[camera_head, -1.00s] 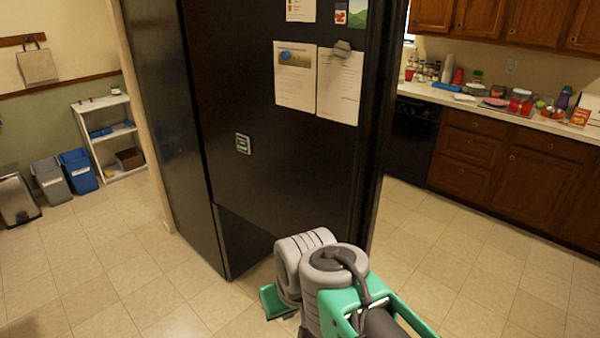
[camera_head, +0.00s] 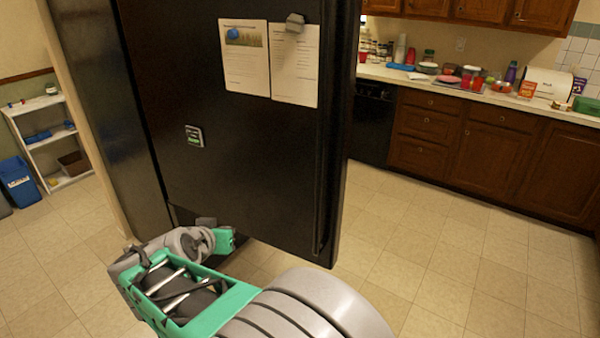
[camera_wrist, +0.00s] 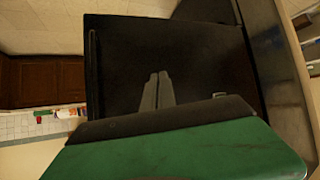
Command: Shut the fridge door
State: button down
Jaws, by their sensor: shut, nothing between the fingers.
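The black fridge door (camera_head: 240,130) stands out at an angle from the fridge body (camera_head: 95,110), with papers and magnets on its front face. Its long handle (camera_head: 323,150) runs down the right edge. Below the door's left end part of the dark base shows. In the wrist view, which is upside down, the door's front face (camera_wrist: 185,60) fills the middle. My gripper (camera_wrist: 158,75) is shut and empty, its grey fingers pointing towards that face. I cannot tell whether they touch it. In the head view my wrist is low in front of the door's lower left part.
A counter (camera_head: 440,84) with cluttered items and wooden cabinets (camera_head: 500,150) stands at the right. A white shelf (camera_head: 45,140) and a blue bin (camera_head: 20,182) stand at the left. The tiled floor (camera_head: 430,240) at the right is clear.

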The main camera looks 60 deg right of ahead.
jog(key=s+d+r+m+g+h, duration=0.25)
jog(key=s+d+h, duration=0.2)
jog(key=d, duration=0.35)
jog(key=m+g+h+b, duration=0.1)
jog(key=m+g+h, duration=0.1)
jog(key=m+h, duration=0.1)
send_near(314, 159)
jog(key=shift+n, duration=0.25)
jog(key=d+p, duration=0.1)
jog(key=d, duration=0.1)
jog(key=d+p, duration=0.3)
jog(key=p, duration=0.1)
jog(key=shift+s+d, duration=0.3)
jog(key=shift+d, duration=0.1)
jog(key=shift+d+f, duration=0.15)
jog(key=shift+d, duration=0.4)
